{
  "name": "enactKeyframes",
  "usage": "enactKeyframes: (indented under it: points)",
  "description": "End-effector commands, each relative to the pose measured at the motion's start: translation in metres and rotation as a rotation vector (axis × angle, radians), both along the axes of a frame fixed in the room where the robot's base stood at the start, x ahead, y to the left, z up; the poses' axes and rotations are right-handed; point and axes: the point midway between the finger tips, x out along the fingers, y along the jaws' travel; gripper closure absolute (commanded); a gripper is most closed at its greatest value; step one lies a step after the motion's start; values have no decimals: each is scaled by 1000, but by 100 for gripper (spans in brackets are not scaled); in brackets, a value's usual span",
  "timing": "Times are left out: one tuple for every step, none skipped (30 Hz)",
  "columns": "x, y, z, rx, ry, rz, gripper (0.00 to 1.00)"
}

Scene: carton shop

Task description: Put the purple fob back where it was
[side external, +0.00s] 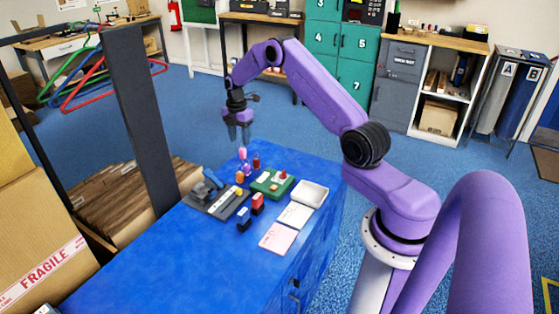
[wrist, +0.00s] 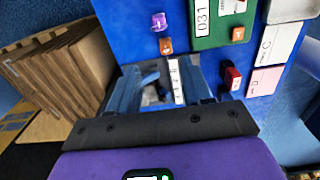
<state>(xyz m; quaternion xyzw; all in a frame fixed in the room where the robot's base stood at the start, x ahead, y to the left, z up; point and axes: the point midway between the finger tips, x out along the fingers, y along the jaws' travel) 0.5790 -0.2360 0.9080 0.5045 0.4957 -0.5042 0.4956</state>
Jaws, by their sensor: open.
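The purple fob (wrist: 159,21) stands on the blue table top beside an orange fob (wrist: 166,45), near the green board. In the side view a pinkish-purple piece (side external: 246,168), seemingly the same fob, shows just below my gripper (side external: 239,138). The orange fob (side external: 239,177) is in front of it. My gripper is open, points down and holds nothing; it is above the table's far part. In the wrist view my gripper (wrist: 165,82) has its fingers apart over the dark tray (side external: 230,211). I cannot tell which spot the fob came from.
A green board (side external: 262,188) labelled 031 carries red and orange pieces. The table's near left (side external: 170,265) is clear; a dark post (side external: 140,110) rises at left.

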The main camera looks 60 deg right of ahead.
Motion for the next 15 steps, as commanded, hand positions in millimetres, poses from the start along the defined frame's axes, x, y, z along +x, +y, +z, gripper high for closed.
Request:
enactKeyframes:
  points:
    - [3, 20, 11, -1, -4, 0, 51]
    - [3, 32, 18, -1, -5, -6, 51]
    - [3, 51, 27, -1, -6, -18, 51]
    - [2, 66, 35, -1, -7, -27, 51]
    - [0, 81, 42, -1, -8, -37, 51]
    - [-5, 101, 52, 0, -9, -51, 51]
    - [-9, 115, 59, 0, -10, -62, 51]
    - [-13, 129, 66, 0, -10, -73, 51]
    - [-21, 148, 74, 1, -10, -86, 51]
    - [-27, 161, 81, 1, -11, -97, 51]
    - [-34, 175, 87, 2, -12, -107, 51]
    - [-44, 192, 95, 2, -12, -121, 51]
    - [-53, 204, 101, 3, -13, -132, 51]
    - [-62, 215, 106, 4, -13, -141, 51]
    - [-75, 230, 114, 5, -15, -155, 51]
